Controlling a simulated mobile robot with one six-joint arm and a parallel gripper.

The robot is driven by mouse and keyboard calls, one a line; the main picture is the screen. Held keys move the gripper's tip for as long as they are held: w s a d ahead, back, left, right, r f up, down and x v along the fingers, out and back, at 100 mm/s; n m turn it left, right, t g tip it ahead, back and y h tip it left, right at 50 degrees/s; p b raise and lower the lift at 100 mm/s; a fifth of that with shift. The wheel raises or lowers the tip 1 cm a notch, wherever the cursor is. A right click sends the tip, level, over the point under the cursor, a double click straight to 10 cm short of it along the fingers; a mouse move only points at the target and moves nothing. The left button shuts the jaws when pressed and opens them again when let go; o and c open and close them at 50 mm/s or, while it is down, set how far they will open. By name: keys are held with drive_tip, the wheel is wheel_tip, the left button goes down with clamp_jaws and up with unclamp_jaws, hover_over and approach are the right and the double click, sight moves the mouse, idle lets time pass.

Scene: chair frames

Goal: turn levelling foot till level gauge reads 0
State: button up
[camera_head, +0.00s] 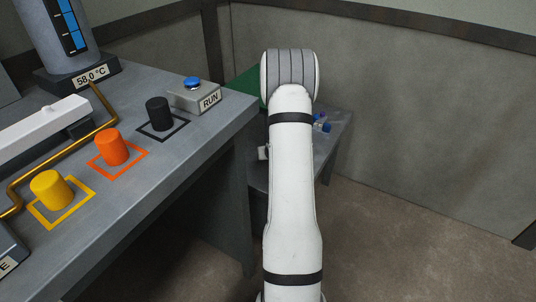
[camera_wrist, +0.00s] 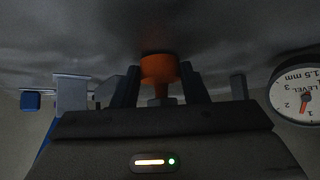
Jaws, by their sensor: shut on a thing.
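In the wrist view my gripper (camera_wrist: 160,84) is shut on the orange levelling foot (camera_wrist: 158,67), with a dark finger on each side of it. The foot sits under a dark grey surface that fills the top of the picture. The round white level gauge (camera_wrist: 292,86) is at the right edge, upside down and partly cut off. Its readout shows 1.5 mm, and its red needle points between the 1 and 2 marks. In the head view my arm hides the gripper, the foot and the gauge.
A low grey table (camera_head: 338,124) with small blue parts (camera_head: 322,123) stands behind my arm. The grey bench (camera_head: 205,130) at left bears yellow (camera_head: 51,190), orange (camera_head: 111,148) and black (camera_head: 160,114) knobs and a RUN box (camera_head: 194,95). Bare floor (camera_head: 400,240) is at right.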

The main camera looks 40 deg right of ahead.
drive_tip(key=shift+w+d+r, duration=0.1)
drive_tip(key=shift+w+d, duration=0.05)
drive_tip(key=shift+d, duration=0.05)
drive_tip(key=shift+d+r+n+p, duration=0.2)
drive_tip(key=shift+n+p, duration=0.1)
drive_tip(key=shift+p, duration=0.45)
